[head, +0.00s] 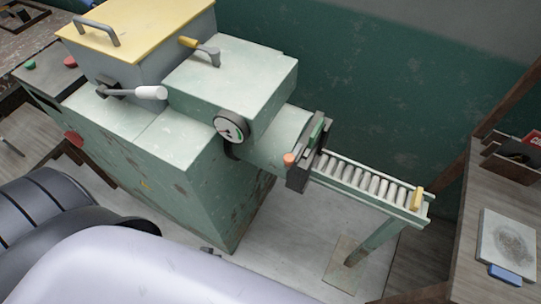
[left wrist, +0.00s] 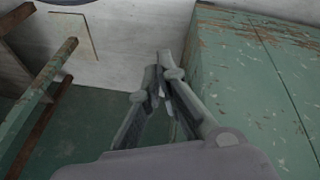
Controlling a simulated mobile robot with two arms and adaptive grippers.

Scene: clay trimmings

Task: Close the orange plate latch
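The orange knob (head: 289,159) of the plate latch sits on the dark end plate (head: 300,172) at the mouth of the green machine's barrel, in the head view. The plate stands between the barrel and the roller track. I cannot tell from this angle how the latch is set. My left gripper (left wrist: 158,66) shows only in the left wrist view, its fingertips together with nothing visible between them. It is beside a worn green panel, and the orange knob is not in that view. My right gripper is in neither view.
The green machine (head: 190,150) has a white-handled lever (head: 148,92), a yellow-handled lever (head: 205,50) and a dial (head: 230,127). A roller track (head: 365,182) runs right from the plate, with a yellow block (head: 416,199) at its end. A wooden bench (head: 470,240) stands at right.

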